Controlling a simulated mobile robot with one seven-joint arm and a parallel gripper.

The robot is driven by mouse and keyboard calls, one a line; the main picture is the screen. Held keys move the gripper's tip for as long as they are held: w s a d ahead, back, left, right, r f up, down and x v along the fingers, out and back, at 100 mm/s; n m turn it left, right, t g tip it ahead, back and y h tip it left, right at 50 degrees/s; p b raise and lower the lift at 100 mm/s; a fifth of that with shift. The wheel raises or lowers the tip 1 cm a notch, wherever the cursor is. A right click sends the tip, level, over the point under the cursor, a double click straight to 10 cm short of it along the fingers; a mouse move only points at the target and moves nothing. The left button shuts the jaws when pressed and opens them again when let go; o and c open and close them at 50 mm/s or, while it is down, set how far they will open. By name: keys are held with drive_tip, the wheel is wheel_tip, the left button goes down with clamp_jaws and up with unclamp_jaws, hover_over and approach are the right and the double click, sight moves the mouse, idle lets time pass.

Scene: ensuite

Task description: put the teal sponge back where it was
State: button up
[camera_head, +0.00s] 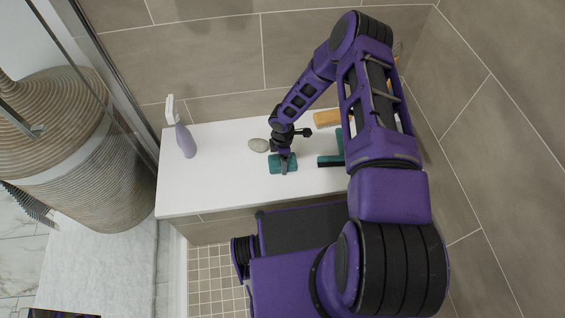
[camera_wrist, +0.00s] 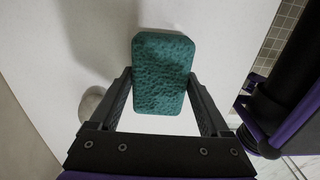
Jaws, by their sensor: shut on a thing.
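The teal sponge (camera_head: 276,165) is at the white bench top (camera_head: 225,180), near its front edge in the head view. In the wrist view the sponge (camera_wrist: 160,75) is a rounded, textured block between the two fingers. My gripper (camera_head: 284,166) is above the bench and shut on the sponge; it also shows in the wrist view (camera_wrist: 160,95), with one finger against each side. I cannot tell whether the sponge touches the bench top.
A lilac spray bottle (camera_head: 185,140) stands at the bench's left. A grey stone-like object (camera_head: 258,145) lies just left of my gripper. A teal squeegee-like item (camera_head: 330,160) and an orange-brown block (camera_head: 327,118) lie to the right. Bare bench lies between bottle and sponge.

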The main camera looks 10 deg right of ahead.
drive_tip(key=c, duration=0.4)
wheel_tip(320, 180, up, 10)
drive_tip(key=shift+r+p, duration=0.1)
drive_tip(key=shift+p, duration=0.75)
drive_tip(key=s+a+b, duration=0.2)
drive_tip(key=s+a, duration=0.1)
drive_tip(key=a, duration=3.2)
drive_tip(key=f, duration=0.6)
drive_tip(key=shift+a+b, duration=0.3)
drive_tip(key=shift+b, duration=0.1)
drive_tip(key=shift+f+b, duration=0.3)
drive_tip(key=shift+f, duration=1.65)
